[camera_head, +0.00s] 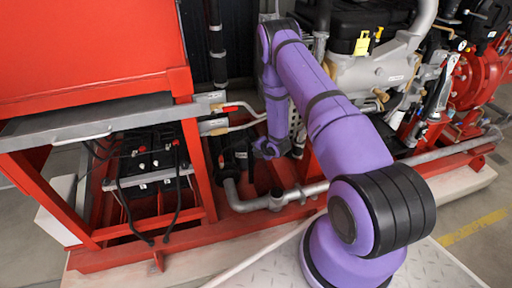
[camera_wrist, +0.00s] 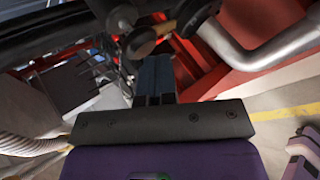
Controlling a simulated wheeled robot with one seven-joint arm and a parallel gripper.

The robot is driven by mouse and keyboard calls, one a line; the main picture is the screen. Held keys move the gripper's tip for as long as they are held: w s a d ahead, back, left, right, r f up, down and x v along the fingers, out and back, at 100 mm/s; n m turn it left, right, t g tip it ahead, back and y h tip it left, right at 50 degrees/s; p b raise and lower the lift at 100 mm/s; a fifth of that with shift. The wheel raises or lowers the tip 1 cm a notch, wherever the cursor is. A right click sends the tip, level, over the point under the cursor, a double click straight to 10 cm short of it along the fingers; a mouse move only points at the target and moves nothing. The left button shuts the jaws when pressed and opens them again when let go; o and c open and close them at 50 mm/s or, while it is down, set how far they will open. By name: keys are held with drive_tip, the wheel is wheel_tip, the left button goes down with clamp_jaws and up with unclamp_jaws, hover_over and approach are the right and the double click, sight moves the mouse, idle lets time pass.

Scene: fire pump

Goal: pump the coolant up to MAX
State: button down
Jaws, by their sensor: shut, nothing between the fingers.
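My gripper shows in the wrist view (camera_wrist: 154,64) as two dark blue-grey fingers held together, with nothing between them. Round dark parts (camera_wrist: 197,14) and a tan ring-like part (camera_wrist: 140,42) lie just beyond the fingertips; I cannot tell whether they touch. In the head view my arm reaches into the gap between the red frame and the engine (camera_head: 372,72), and its fingers are not clearly visible. A thin lever with a red section (camera_head: 238,105) projects toward my wrist from metal brackets. No coolant level or MAX mark is readable.
The red tank-like box (camera_head: 90,45) stands at the left above a grey rail and batteries (camera_head: 150,155). A silver pipe (camera_head: 250,203) runs low along the red base. A red pump housing (camera_head: 478,75) is at the right. Open floor (camera_head: 475,235) lies at the lower right.

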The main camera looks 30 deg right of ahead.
drive_tip(key=shift+w+d, duration=0.2)
drive_tip(key=shift+w, duration=0.4)
idle(0.7)
drive_tip(key=shift+s, duration=0.1)
drive_tip(key=shift+s+a, duration=0.2)
drive_tip(key=shift+s, duration=0.45)
drive_tip(key=shift+s+a, duration=0.2)
drive_tip(key=shift+s, duration=0.45)
drive_tip(key=shift+s+a, duration=0.25)
drive_tip(key=shift+s, duration=0.55)
drive_tip(key=shift+s+a, duration=0.2)
drive_tip(key=shift+s, duration=0.6)
drive_tip(key=shift+s+a, duration=0.25)
drive_tip(key=shift+s, duration=0.55)
idle(0.6)
